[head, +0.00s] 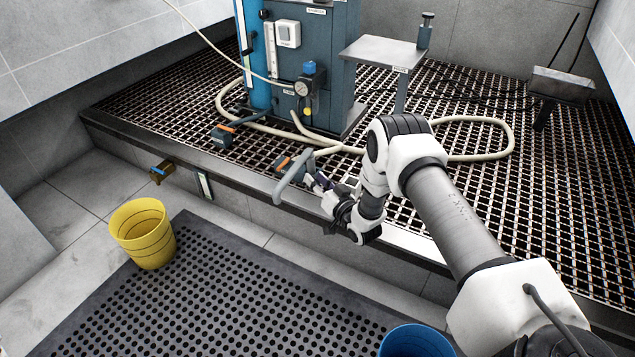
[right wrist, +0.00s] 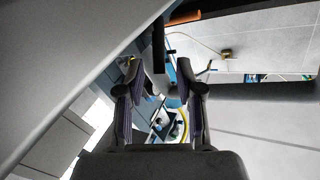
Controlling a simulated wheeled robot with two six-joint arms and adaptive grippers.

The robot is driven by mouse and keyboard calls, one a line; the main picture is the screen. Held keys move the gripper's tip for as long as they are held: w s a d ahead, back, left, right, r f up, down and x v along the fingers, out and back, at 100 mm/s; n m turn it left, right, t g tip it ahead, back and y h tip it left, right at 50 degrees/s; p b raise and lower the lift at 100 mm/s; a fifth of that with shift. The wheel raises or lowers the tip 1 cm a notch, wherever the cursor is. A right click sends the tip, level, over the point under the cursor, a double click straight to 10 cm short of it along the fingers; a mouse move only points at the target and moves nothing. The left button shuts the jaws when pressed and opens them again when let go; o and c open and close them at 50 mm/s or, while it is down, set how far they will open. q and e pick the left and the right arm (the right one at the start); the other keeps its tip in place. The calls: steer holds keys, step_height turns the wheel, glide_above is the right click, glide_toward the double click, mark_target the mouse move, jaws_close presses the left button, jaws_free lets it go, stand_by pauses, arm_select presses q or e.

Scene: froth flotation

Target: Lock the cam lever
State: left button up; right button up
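A bent light-grey bar (head: 291,176), which looks like the cam lever, stands at the front edge of the grating in the head view. A dark fitting with an orange part (head: 284,164) sits right behind it. My right gripper (head: 316,181) is just to the right of the bar, fingers pointing toward it. In the right wrist view the two fingers (right wrist: 159,80) are apart, with a visible gap between them. A dark narrow bar (right wrist: 158,45) shows beyond the gap. I cannot tell whether a finger touches the lever. My left gripper is out of view.
A blue machine (head: 333,65) with a gauge and pale hoses (head: 480,120) stands on the grating. Another orange-marked fitting (head: 222,135) lies left. A yellow bucket (head: 145,240) and a blue bucket (head: 415,343) stand on the lower level near the perforated mat (head: 225,300).

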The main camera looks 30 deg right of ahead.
jaws_close()
steer(key=shift+s+d+f+m+t+b, duration=0.15)
steer(key=shift+f+m+t+b, duration=0.2)
steer(key=shift+f+b, duration=0.35)
steer(key=shift+r+t, duration=0.25)
steer(key=shift+r, duration=0.2)
steer(key=shift+o, duration=1.3)
jaws_free()
steer(key=shift+s, duration=0.25)
steer(key=s+f, duration=0.1)
steer(key=s, duration=1)
steer(key=shift+s+d+f, duration=0.15)
steer(key=shift+s+d, duration=0.05)
steer(key=shift+s, duration=0.05)
